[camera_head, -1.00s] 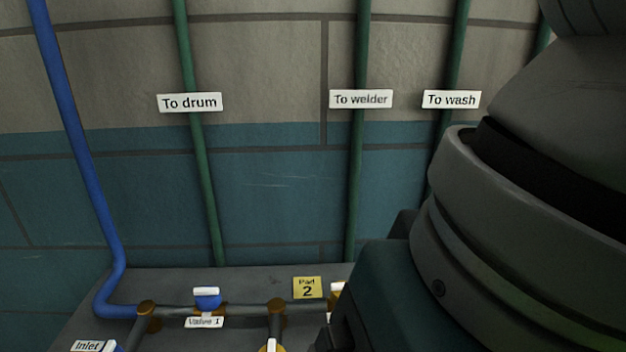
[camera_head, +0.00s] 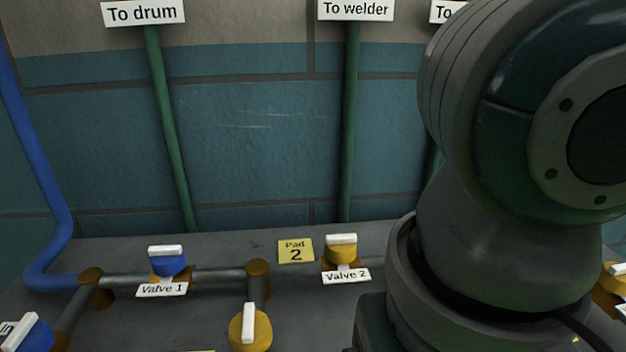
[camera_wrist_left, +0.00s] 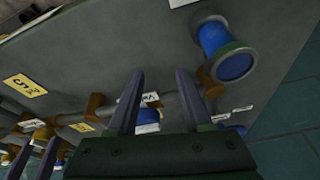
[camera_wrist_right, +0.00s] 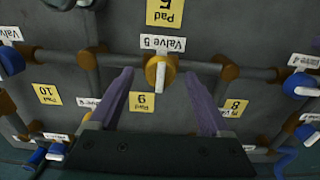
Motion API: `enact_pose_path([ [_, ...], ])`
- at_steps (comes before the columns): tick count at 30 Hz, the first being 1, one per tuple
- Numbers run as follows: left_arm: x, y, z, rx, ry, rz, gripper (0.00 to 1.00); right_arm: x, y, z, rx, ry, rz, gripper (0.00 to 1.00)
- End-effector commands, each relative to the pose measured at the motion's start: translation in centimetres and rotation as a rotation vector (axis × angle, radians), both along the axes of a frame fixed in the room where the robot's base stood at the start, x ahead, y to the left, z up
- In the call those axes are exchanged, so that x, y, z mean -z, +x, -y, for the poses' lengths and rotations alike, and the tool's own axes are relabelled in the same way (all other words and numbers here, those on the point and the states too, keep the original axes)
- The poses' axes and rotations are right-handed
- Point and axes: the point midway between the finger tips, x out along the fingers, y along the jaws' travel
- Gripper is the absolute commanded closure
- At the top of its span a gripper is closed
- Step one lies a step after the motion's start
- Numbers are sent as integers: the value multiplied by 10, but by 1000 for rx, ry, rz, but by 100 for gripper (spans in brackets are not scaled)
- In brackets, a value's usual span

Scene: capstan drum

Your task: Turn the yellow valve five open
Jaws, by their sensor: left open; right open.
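Valve 5 (camera_wrist_right: 160,70) is a yellow knob with a white handle, shown in the right wrist view below its "Valve 5" label (camera_wrist_right: 163,43). My right gripper (camera_wrist_right: 163,80) is open, with one finger on each side of the valve in the picture. I cannot tell whether the fingers touch it. My left gripper (camera_wrist_left: 160,85) is open and empty over the grey panel, near a blue fitting (camera_wrist_left: 232,62). In the head view neither gripper's fingers show, and my right arm covers the right side.
The head view shows blue Valve 1 (camera_head: 168,264), yellow Valve 2 (camera_head: 341,251) and another yellow valve (camera_head: 250,328) on the pipes. Green pipes (camera_head: 165,130) rise up the wall behind. The right wrist view shows a yellow Pad 9 label (camera_wrist_right: 141,102) and Pad 8 label (camera_wrist_right: 235,107).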

Motion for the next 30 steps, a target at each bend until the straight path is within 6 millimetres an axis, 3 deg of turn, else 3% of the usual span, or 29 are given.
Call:
enact_pose_path([
  [11,2,0,1,-2,-3,0,50,9,0,0,0,0,1,19],
  [30,3,0,-2,5,8,0,50,9,0,0,0,0,1,89],
])
